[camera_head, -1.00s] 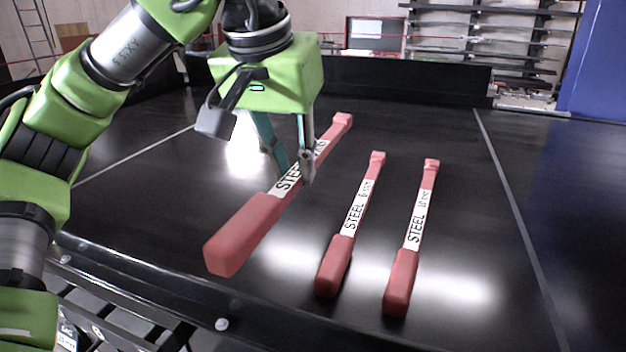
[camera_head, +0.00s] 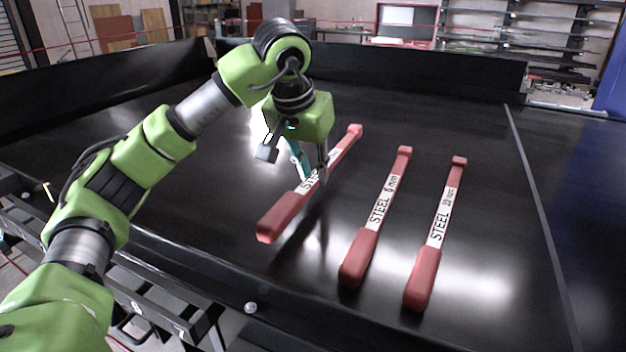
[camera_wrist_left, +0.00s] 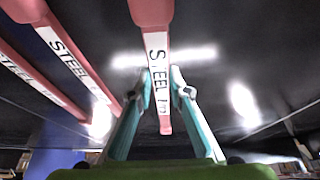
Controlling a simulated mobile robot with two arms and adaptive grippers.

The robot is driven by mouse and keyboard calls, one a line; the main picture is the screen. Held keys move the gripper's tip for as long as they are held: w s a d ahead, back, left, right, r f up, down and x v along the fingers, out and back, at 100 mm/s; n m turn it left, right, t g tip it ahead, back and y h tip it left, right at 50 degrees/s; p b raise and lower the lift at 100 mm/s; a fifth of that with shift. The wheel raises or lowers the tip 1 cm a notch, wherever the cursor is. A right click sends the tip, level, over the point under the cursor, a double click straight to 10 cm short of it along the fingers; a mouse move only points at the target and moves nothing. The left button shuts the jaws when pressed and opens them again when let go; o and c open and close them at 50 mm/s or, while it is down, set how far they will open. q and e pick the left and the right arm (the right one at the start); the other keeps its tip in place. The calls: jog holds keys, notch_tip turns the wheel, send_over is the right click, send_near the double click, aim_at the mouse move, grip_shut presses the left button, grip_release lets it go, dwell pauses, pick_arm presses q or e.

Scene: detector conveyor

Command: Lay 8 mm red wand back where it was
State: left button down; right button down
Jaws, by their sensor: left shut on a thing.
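A red wand (camera_head: 283,216) with a white STEEL label lies between the fingers of my left gripper (camera_head: 314,178), which is shut on it at the label. The fingers hide its size number in the head view. The wrist view shows the same wand (camera_wrist_left: 152,14) running between the two teal fingers (camera_wrist_left: 161,82). It slants over the black conveyor belt (camera_head: 470,120), handle towards me, left of the other wands. A dark patch on the belt beside it suggests a small gap below; I cannot tell exactly. My right gripper is not in view.
A red 6 mm wand (camera_head: 358,258) and a red 10 mm wand (camera_head: 422,279) lie on the belt to the right, roughly parallel. Low black walls (camera_head: 420,78) close the back. The belt is bare to the left and far right.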

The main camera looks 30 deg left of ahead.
aim_at(312, 179)
pick_arm(q)
notch_tip(312, 179, down, 2)
jog(key=shift+w+a+f+p, duration=0.1)
jog(key=shift+f+p, duration=0.1)
jog(key=shift+p, duration=0.4)
jog(key=shift+f, duration=0.35)
jog(key=shift+f, duration=0.15)
jog(key=c, duration=1.9)
grip_release()
